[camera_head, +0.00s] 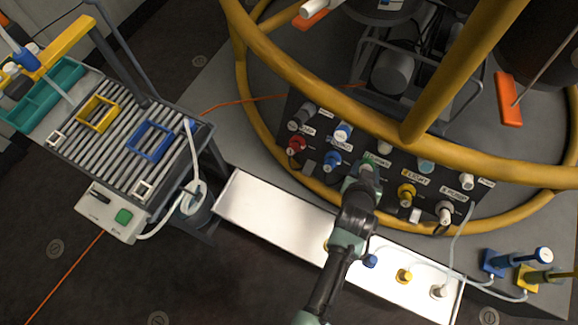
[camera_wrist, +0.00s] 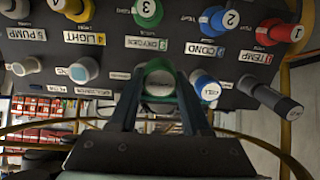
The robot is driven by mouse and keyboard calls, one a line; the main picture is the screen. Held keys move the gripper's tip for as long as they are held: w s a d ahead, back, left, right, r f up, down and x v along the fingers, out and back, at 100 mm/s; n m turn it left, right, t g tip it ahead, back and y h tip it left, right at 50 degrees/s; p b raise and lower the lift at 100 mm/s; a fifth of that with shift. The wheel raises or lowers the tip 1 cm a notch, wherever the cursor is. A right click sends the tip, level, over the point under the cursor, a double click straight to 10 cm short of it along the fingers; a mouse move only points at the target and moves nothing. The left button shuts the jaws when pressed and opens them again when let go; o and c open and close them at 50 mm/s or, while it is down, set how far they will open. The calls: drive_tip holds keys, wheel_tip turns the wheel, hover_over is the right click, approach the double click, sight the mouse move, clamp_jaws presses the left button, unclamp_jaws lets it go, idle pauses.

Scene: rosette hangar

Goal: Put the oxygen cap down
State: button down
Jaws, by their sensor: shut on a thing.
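The oxygen cap (camera_wrist: 158,82), green-rimmed with a pale face, sits between the two fingers of my gripper (camera_wrist: 158,100) in the wrist view. My gripper is shut on it. In the head view my gripper (camera_head: 365,182) is at the front of the dark connector panel (camera_head: 313,172), with green (camera_head: 368,163) showing at its tip. A green fitting (camera_wrist: 147,12) above the "3 OXYGEN" label is on the panel in the wrist view. I cannot tell whether the held cap touches the panel.
A white bench (camera_head: 270,215) runs below the panel; its left part is bare. Blue (camera_head: 370,261), yellow (camera_head: 404,276) and white (camera_head: 438,292) caps lie on its right part. A yellow rail (camera_head: 300,72) curves over the panel. A slatted rack (camera_head: 120,125) stands left.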

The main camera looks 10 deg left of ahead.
drive_tip(key=s+a+f+g+y+b, duration=0.1)
drive_tip(key=s+a+f+g+b, duration=0.35)
drive_tip(key=a+f, duration=0.35)
drive_tip(key=g+y+b, duration=0.1)
drive_tip(key=g+b, duration=0.3)
drive_tip(key=g, duration=0.1)
hover_over(302, 233)
wheel_tip(302, 233, down, 3)
wheel_tip(302, 233, down, 10)
drive_tip(key=b, duration=0.4)
drive_tip(key=shift+r, duration=0.1)
drive_tip(key=shift+c, duration=1.8)
unclamp_jaws()
wheel_tip(302, 233, up, 12)
drive_tip(key=p, duration=0.5)
